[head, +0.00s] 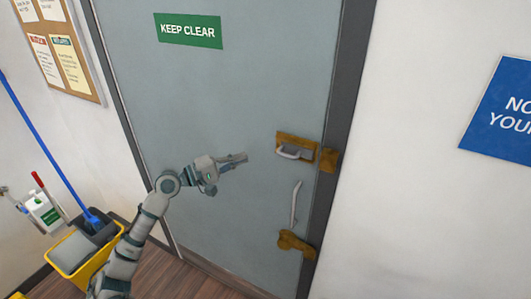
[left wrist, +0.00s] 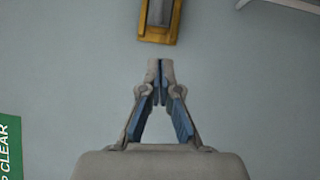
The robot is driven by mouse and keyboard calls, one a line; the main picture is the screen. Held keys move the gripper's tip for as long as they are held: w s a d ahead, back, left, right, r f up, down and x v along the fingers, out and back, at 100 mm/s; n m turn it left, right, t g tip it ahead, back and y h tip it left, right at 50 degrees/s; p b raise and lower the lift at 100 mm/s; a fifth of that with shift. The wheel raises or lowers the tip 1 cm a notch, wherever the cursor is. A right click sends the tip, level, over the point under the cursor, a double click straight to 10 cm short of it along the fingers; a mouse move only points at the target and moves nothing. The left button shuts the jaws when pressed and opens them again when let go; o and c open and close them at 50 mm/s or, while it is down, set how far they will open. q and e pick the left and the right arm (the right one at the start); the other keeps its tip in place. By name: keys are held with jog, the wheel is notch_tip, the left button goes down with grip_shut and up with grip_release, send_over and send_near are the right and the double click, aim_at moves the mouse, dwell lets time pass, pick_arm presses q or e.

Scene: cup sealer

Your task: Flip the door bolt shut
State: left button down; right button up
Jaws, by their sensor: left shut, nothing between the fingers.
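The door bolt (head: 283,137) is a brass-coloured plate with a silver loop handle, near the right edge of the grey door (head: 240,75). A brass piece (head: 329,161) sits beside it on the dark frame, and I cannot tell whether the bolt engages it. My left gripper (head: 244,157) is left of the bolt, shut and empty, pointing towards it. In the left wrist view, the fingertips (left wrist: 160,65) are together just short of the bolt's brass end (left wrist: 158,36); the rest of the bolt is cut off at the top. My right gripper is not in view.
A silver upright handle (head: 296,203) is below the bolt, with another brass fitting (head: 296,244) under it. A yellow mop bucket (head: 70,258) stands left of the door. A blue sign (head: 500,115) hangs on the right wall. The door face around my gripper is clear.

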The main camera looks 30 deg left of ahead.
aim_at(278, 151)
pick_arm(q)
jog(key=w+d+p, duration=0.2)
jog(key=w+d, duration=0.1)
jog(key=w+d+r+p, duration=0.1)
jog(key=d, duration=0.1)
jog(key=shift+w+d, duration=0.25)
jog(key=shift+w, duration=0.1)
jog(key=shift+d+f, duration=0.1)
jog(key=shift+d, duration=0.45)
jog(key=shift+w, duration=0.1)
